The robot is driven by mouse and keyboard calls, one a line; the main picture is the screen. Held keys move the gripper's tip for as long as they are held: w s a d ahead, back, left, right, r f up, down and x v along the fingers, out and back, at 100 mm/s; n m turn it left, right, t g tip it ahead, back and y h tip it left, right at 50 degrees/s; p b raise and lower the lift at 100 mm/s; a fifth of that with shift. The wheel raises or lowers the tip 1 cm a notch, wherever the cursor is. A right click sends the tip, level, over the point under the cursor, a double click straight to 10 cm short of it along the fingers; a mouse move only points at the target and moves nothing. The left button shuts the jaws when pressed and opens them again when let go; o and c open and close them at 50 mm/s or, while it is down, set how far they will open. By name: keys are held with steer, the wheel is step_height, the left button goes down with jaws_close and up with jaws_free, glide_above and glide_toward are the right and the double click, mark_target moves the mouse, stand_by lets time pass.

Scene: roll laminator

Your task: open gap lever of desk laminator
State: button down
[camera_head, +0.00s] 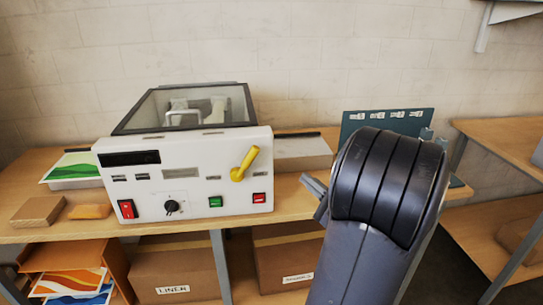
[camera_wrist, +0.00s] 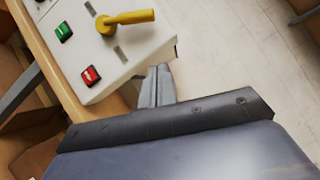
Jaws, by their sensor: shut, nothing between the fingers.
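The desk laminator (camera_head: 185,195) is a white box with a raised, dark-framed clear cover, standing on a wooden bench. Its yellow gap lever (camera_head: 245,164) is on the right of the front panel, pointing up and to the right from its round hub. In the wrist view the yellow lever (camera_wrist: 128,18) shows at the top, beyond my gripper. My gripper (camera_wrist: 158,75) is shut and empty, close to the laminator's right corner and apart from the lever. In the head view my gripper (camera_head: 312,185) shows partly, right of the laminator, with my arm hiding the rest.
The panel also carries a red switch (camera_head: 127,209), a black knob (camera_head: 171,207), a green button (camera_head: 215,202) and a red button (camera_head: 259,198). A teal board (camera_head: 362,119) stands behind my arm. Cardboard boxes (camera_head: 178,272) sit below.

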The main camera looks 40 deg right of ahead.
steer(key=p, duration=0.3)
glide_toward(260, 148)
steer(key=w+d, duration=0.3)
steer(key=w, duration=0.2)
steer(key=shift+w+a+p, duration=0.65)
steer(key=shift+w+a, duration=0.3)
steer(key=shift+a, duration=0.05)
steer(key=shift+r, duration=0.15)
steer(key=shift+w+a+r+n+g+b, duration=0.35)
steer(key=shift+a+r+n+g+b, duration=0.3)
steer(key=shift+n+b, duration=0.55)
steer(key=w+a+r+n+g+b, duration=0.1)
steer(key=a, duration=0.1)
steer(key=w+a+n+g+b, duration=0.1)
steer(key=a+n, duration=0.1)
steer(key=w+a+r+n+g+b, duration=0.1)
steer(key=a+n+b, duration=0.1)
steer(key=shift+w+r+g, duration=0.35)
steer(key=shift+w+a+n+g+h+b, duration=0.2)
steer(key=shift+w+a+n+g+h, duration=0.15)
steer(key=shift+a+n, duration=0.15)
steer(key=shift+w+a+n+g+h+b, duration=0.15)
steer(key=shift+w+a+n+g+h, duration=0.15)
steer(key=shift+a+n, duration=0.25)
steer(key=shift+w+a+f, duration=0.2)
steer(key=shift+w+a, duration=0.1)
steer(key=shift+a, duration=0.15)
steer(key=shift+a, duration=0.1)
